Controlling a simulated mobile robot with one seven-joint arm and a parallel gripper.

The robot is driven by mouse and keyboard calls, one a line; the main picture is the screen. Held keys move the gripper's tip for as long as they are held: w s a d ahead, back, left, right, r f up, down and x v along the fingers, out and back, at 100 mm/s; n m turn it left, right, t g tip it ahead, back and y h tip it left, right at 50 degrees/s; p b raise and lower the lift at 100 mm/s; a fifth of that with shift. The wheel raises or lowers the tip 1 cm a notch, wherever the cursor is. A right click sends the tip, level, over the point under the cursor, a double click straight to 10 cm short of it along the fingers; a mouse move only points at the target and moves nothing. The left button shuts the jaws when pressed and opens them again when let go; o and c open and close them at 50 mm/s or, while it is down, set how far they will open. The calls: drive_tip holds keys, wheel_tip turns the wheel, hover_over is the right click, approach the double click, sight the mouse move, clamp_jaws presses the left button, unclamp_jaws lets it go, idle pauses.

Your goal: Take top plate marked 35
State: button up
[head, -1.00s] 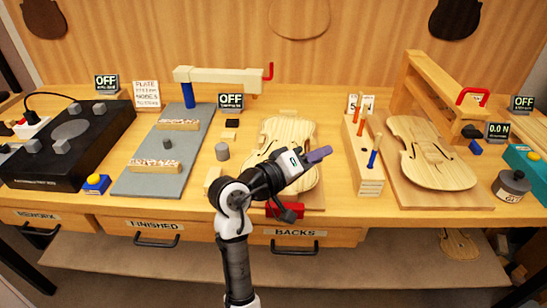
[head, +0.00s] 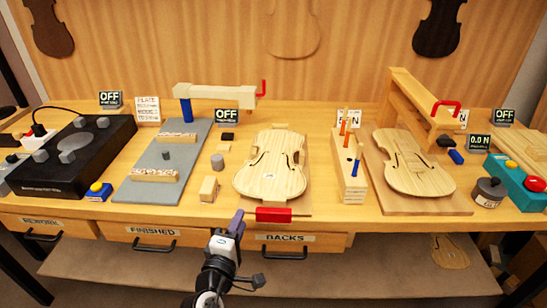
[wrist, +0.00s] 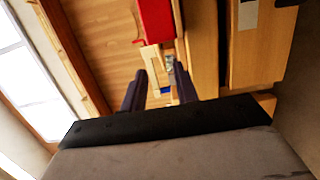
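A pale violin top plate (head: 285,150) with two f-holes lies flat at the bench's middle; a small mark near its lower centre is too small to read. A second violin-shaped plate (head: 432,178) with f-holes lies on a wooden board (head: 400,205) at the right; I see no readable number on it. My gripper (head: 237,222) is in front of the bench's front edge, below and left of the middle plate, and touches neither plate. In the wrist view its two dark fingers (wrist: 160,82) are apart with nothing between them.
A red block (head: 273,214) sits at the bench edge before the middle plate. A wooden block (head: 208,189) and grey cylinder (head: 217,161) stand left of it, a tool holder (head: 350,180) right. Drawers, including BACKS (head: 300,246), are shut. A violin-shaped piece (head: 450,251) lies on the low shelf.

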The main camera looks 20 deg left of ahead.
sight(248, 208)
drive_tip(key=w+p, duration=0.1)
drive_tip(key=w, duration=0.3)
drive_tip(key=w+a+p, duration=0.1)
drive_tip(key=w, duration=0.2)
drive_tip(key=shift+w+r+p, duration=0.1)
drive_tip(key=shift+r+p, duration=0.15)
drive_tip(key=shift+p, duration=0.1)
drive_tip(key=shift+w+f, duration=0.2)
drive_tip(key=shift+w, duration=0.4)
clamp_jaws()
